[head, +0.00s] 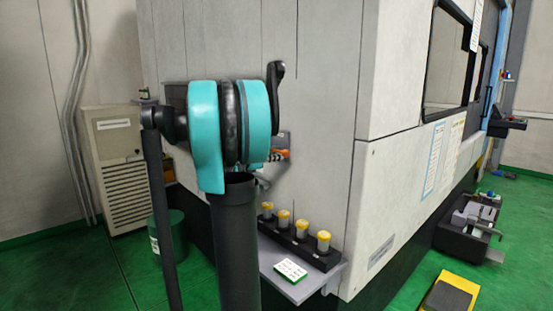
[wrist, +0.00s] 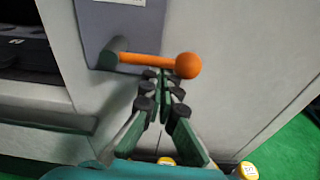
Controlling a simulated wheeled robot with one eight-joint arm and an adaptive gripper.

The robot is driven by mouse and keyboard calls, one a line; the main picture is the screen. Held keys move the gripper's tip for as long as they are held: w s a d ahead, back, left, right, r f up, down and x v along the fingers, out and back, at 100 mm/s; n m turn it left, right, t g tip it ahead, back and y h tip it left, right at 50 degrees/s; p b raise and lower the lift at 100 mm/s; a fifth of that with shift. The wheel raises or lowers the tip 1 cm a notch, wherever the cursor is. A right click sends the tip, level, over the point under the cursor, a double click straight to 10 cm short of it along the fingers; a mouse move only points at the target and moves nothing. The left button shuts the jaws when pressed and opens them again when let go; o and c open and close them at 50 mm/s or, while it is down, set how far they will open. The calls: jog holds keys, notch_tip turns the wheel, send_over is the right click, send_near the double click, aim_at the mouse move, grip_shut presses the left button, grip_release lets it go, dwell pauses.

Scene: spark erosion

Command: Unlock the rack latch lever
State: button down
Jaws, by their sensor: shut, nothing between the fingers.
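The orange latch lever (wrist: 145,60) lies about level in the wrist view, with a round orange knob (wrist: 188,65) at its right end. Its left end meets a dark pivot on a grey plate (wrist: 120,25) fixed to the machine wall. My gripper (wrist: 164,74) is shut and empty, its fingertips at the lever's lower edge, just left of the knob. I cannot tell whether they touch it. In the head view a small part of the orange lever (head: 278,154) shows right of my teal arm, which hides most of my gripper.
A shelf (head: 310,283) below holds a black rack of several yellow-capped jars (head: 283,218) and a white-and-green card (head: 291,270). A dark opening (wrist: 25,50) is left of the plate. A beige cabinet (head: 115,150) and green bin (head: 170,240) stand left.

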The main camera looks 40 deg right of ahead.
notch_tip(320, 180, down, 4)
jog(key=a+r, duration=0.1)
jog(key=a, duration=0.8)
jog(key=shift+s+r, duration=0.25)
jog(key=shift+s, duration=0.1)
jog(key=s+a+f+m+t+y, duration=0.1)
jog(key=s+a+f+m+y, duration=0.4)
jog(key=a+f, duration=0.5)
jog(key=s+a+f+m+t+y, duration=0.1)
jog(key=s+a+f+m+y, duration=0.5)
jog(key=a+f, duration=0.4)
jog(key=s+a+f+m+y, duration=0.5)
jog(key=s+a+f+m, duration=0.2)
jog(key=a+f, duration=0.3)
jog(key=a, duration=0.3)
jog(key=shift+s+a+t, duration=0.2)
jog(key=shift+s+t, duration=0.05)
jog(key=shift+t, duration=0.15)
